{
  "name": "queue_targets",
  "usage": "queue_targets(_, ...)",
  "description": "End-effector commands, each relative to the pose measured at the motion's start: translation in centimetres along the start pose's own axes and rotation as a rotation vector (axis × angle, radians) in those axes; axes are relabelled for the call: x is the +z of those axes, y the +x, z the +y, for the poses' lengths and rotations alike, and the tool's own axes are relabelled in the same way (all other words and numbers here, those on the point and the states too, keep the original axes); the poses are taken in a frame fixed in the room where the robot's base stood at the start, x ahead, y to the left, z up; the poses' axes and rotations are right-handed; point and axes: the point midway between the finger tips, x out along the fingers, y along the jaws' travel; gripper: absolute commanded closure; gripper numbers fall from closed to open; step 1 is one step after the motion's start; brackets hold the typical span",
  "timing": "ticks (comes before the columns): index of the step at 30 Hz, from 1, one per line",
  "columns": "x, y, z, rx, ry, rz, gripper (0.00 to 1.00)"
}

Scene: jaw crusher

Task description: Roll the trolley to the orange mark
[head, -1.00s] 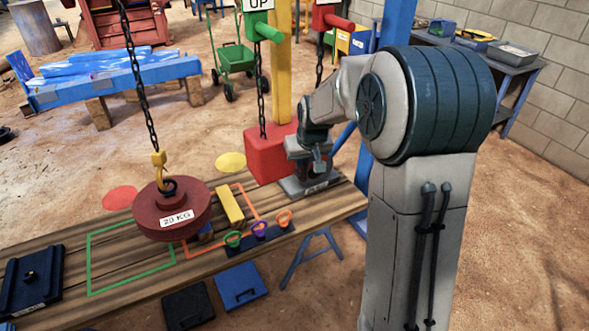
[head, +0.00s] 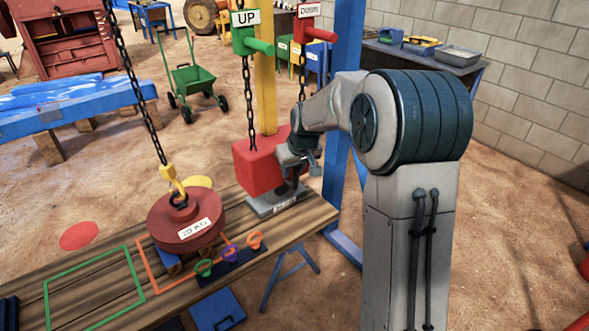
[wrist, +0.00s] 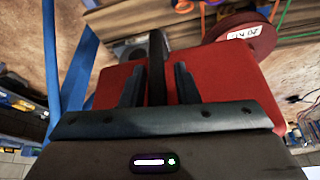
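The dark red 20 KG weight (head: 188,222) hangs from a yellow hook (head: 174,182) on a slanting black chain (head: 135,85). It appears over the orange outline (head: 152,268) on the wooden bench, covering much of it. The trolley bearing the chain is above the frame, so I cannot see it. My gripper (wrist: 157,78) is at the red block (head: 258,165), below the red DOWN handle (head: 312,33). In the wrist view its two fingers stand apart on either side of a dark upright strand, with gaps visible. The weight also shows there (wrist: 240,38).
The green outline (head: 95,290) lies left of the orange one. Green, purple and orange rings (head: 230,254) stand at the bench's front edge. A blue post (head: 345,110) rises behind my arm. A green cart (head: 193,82) stands on open sandy floor behind.

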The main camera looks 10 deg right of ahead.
Motion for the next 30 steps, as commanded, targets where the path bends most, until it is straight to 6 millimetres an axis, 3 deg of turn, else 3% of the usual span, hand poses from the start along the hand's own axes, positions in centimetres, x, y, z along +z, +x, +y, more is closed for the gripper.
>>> queue_targets(10, 0.1, -0.2, 0.4, 0.005, 0.003, 0.001, 0.64)
queue_targets(14, 0.0, -1.3, 0.4, 0.006, 0.002, 0.004, 0.64)
queue_targets(30, 0.0, -12.1, 0.1, 0.004, -0.001, 0.004, 0.64)
